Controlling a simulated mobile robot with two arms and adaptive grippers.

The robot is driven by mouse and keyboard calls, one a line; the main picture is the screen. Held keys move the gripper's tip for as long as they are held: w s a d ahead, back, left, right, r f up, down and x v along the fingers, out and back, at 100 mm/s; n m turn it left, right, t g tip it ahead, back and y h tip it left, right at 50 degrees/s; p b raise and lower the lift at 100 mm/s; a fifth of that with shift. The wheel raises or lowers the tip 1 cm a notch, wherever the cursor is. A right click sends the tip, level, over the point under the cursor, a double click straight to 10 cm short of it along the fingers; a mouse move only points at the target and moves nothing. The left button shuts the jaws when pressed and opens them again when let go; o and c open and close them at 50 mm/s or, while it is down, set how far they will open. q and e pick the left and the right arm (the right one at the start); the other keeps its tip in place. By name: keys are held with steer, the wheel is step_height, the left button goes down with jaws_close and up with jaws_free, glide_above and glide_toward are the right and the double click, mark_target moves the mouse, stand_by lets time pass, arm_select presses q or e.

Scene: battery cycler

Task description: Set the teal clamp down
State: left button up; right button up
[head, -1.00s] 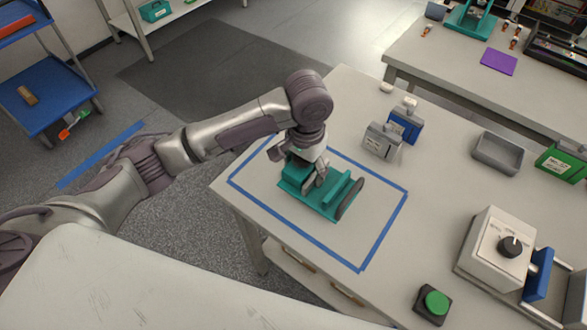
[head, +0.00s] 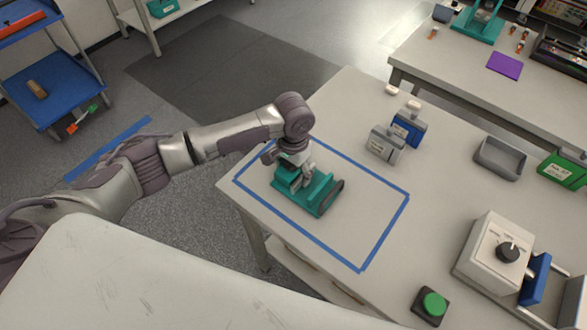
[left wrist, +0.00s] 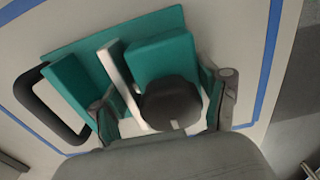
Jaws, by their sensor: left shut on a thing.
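The teal clamp (head: 322,197) has a flat teal base, raised teal blocks and a dark loop handle at its right end. It is over the left part of the blue-taped rectangle (head: 384,246) on the table. My left gripper (head: 296,180) is above its left part, shut on it. In the left wrist view the clamp (left wrist: 160,55) fills the middle, with the fingers of my left gripper (left wrist: 165,100) on either side of a teal block. I cannot tell whether the base touches the table. My right gripper is not in view.
A grey block (head: 384,144) and a blue block (head: 408,127) stand behind the rectangle. A grey tray (head: 500,157), a white box with a black knob (head: 495,250) and a green button (head: 433,304) are to the right. The rectangle's right part is clear.

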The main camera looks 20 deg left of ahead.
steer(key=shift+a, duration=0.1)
arm_select(q)
steer(key=o, duration=1.7)
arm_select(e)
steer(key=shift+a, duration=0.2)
arm_select(q)
steer(key=shift+o, duration=0.2)
step_height(320, 180, up, 12)
steer(key=shift+r+b, duration=0.1)
steer(key=shift+b, duration=0.7)
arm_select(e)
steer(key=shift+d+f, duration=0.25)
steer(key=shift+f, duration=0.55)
